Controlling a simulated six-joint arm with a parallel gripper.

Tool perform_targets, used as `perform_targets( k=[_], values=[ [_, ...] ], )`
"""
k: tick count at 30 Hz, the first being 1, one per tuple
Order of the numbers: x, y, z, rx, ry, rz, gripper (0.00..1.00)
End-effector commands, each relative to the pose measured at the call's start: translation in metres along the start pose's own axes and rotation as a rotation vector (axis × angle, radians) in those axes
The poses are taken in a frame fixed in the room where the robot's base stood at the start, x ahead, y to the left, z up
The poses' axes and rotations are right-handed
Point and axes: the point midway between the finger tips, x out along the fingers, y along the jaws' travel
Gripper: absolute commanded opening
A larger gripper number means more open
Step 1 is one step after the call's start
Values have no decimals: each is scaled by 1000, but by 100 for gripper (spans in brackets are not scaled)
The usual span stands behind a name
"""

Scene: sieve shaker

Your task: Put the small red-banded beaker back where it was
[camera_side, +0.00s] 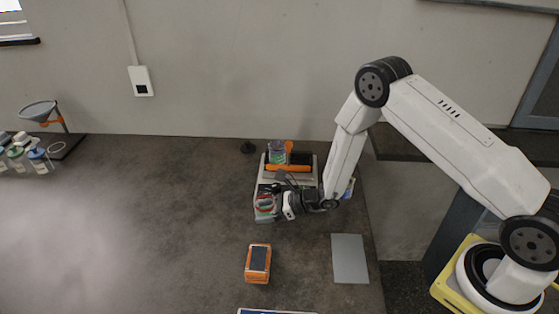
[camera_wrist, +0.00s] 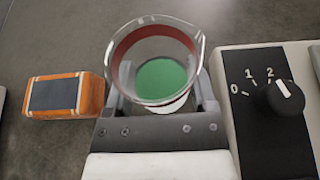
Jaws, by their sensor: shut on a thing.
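The small red-banded beaker (camera_wrist: 152,62) is clear glass with a red band below its rim and a pouring lip at the right. A green disc shows at its bottom; I cannot tell whether it is inside or beneath. My gripper (camera_wrist: 163,98) is shut on the beaker, one finger on each side. In the side view the beaker (camera_side: 264,203) is at the front left corner of the white shaker (camera_side: 309,177), with my gripper (camera_side: 277,205) at its right. I cannot tell whether its base touches anything.
A green-tinted vessel (camera_side: 277,152) stands at the shaker's back beside orange parts. The shaker's dial (camera_wrist: 284,96) is right of the beaker. An orange box (camera_side: 258,263) and a grey plate (camera_side: 350,258) lie in front. A funnel stand (camera_side: 40,112) and bottles are far left. The table's left middle is clear.

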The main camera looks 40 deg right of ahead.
Motion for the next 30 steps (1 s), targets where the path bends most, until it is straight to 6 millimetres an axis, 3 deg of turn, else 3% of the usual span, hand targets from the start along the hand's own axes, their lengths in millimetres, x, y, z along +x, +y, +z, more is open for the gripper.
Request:
perform_targets(
  k=[9, 24, 25, 27, 30],
  values=[
    [10, 1, -25, 1, 1, 0, 8],
    [11, 0, -29, 1, 0, 0, 8],
    [11, 0, -29, 1, 1, 0, 75],
    [11, 0, -29, 1, 1, 0, 98],
    [11, 0, -29, 1, 1, 0, 100]
  ],
)
